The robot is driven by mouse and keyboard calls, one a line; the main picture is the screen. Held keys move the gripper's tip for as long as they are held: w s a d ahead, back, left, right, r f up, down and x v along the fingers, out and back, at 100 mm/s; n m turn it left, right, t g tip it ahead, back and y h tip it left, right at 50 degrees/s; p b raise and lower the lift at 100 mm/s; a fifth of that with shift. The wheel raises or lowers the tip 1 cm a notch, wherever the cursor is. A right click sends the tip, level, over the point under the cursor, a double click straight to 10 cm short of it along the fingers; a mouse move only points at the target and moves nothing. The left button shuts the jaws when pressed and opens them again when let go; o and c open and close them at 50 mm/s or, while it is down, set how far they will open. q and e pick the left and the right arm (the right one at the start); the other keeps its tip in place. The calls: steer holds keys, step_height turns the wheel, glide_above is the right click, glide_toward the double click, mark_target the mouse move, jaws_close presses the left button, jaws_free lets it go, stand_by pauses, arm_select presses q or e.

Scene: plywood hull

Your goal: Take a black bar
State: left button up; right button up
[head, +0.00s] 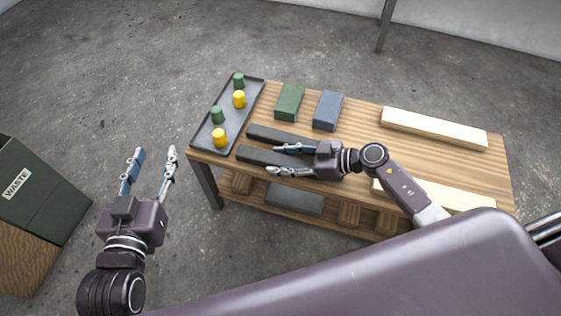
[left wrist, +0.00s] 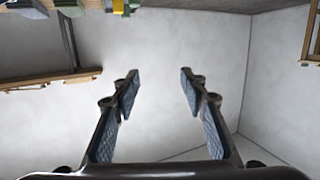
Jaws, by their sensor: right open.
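Two black bars lie side by side on the wooden table, a back bar (head: 262,134) and a front bar (head: 252,155). My right gripper (head: 275,160) is open over the front bar. One finger shows between the two bars and the other on the near side of the front bar. The gripper hides part of the bars' right ends, and I cannot tell its exact height. My left gripper (head: 155,152) is open and empty over the floor, left of the table. Its open fingers also show in the left wrist view (left wrist: 159,76).
A dark tray (head: 228,112) with green and yellow cylinders is at the table's left end. A green block (head: 290,101), a blue block (head: 328,110) and pale beams (head: 433,128) lie on top. A waste bin (head: 32,185) stands far left.

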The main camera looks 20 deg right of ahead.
steer(key=shift+c, duration=0.3)
steer(key=shift+r, duration=0.1)
jaws_close()
